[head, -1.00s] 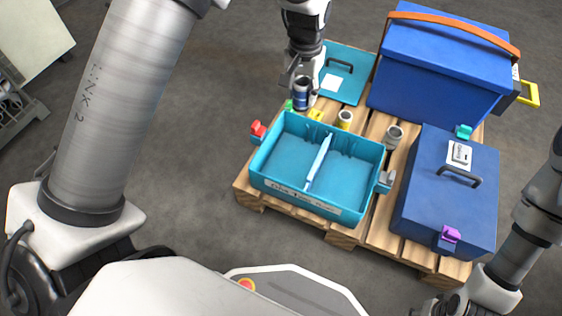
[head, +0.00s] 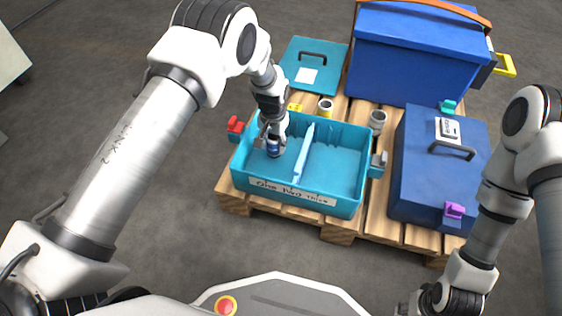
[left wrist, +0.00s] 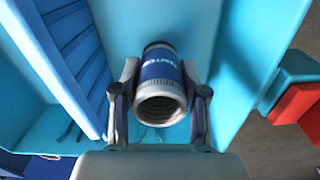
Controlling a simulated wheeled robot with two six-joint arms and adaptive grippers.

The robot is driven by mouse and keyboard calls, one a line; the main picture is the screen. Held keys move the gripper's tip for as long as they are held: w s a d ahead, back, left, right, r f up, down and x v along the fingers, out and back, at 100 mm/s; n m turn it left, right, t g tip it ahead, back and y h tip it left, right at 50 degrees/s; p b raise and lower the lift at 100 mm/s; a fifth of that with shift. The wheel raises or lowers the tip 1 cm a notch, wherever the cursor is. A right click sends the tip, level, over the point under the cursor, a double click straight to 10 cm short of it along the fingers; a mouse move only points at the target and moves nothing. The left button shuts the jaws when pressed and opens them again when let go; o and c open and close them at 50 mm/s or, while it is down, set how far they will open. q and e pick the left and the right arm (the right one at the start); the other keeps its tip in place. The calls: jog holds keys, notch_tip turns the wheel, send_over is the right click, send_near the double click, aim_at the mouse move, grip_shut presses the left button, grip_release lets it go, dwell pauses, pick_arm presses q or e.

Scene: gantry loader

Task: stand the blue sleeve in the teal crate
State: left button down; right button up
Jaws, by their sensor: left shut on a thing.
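The blue sleeve (head: 273,146) is a short hollow tube with a blue band and grey ends. My left gripper (head: 270,138) is shut on it, inside the left compartment of the teal crate (head: 345,205). The left wrist view shows the sleeve (left wrist: 160,68) between the two fingers (left wrist: 160,108), its open end facing the camera. It looks about upright; whether it touches the crate floor I cannot tell. A pale divider (head: 303,152) splits the crate. My right arm is at the right of the head view; its gripper I cannot make out.
The crate stands on a wooden pallet (head: 385,224). A yellow-banded sleeve (head: 325,108) and a grey one (head: 377,120) stand behind it. A blue box (head: 425,170) is to its right, a larger blue box (head: 415,60) behind. The crate's right compartment is empty.

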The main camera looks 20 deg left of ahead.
aim_at(274, 153)
pick_arm(q)
notch_tip(274, 153, down, 5)
jog(key=shift+r+b, duration=0.15)
jog(key=shift+b, duration=0.95)
jog(key=shift+r, duration=0.15)
jog(key=c, duration=0.6)
grip_release()
notch_tip(274, 153, up, 12)
jog(key=p, duration=0.7)
jog(key=shift+f, duration=0.2)
jog(key=shift+r, duration=0.2)
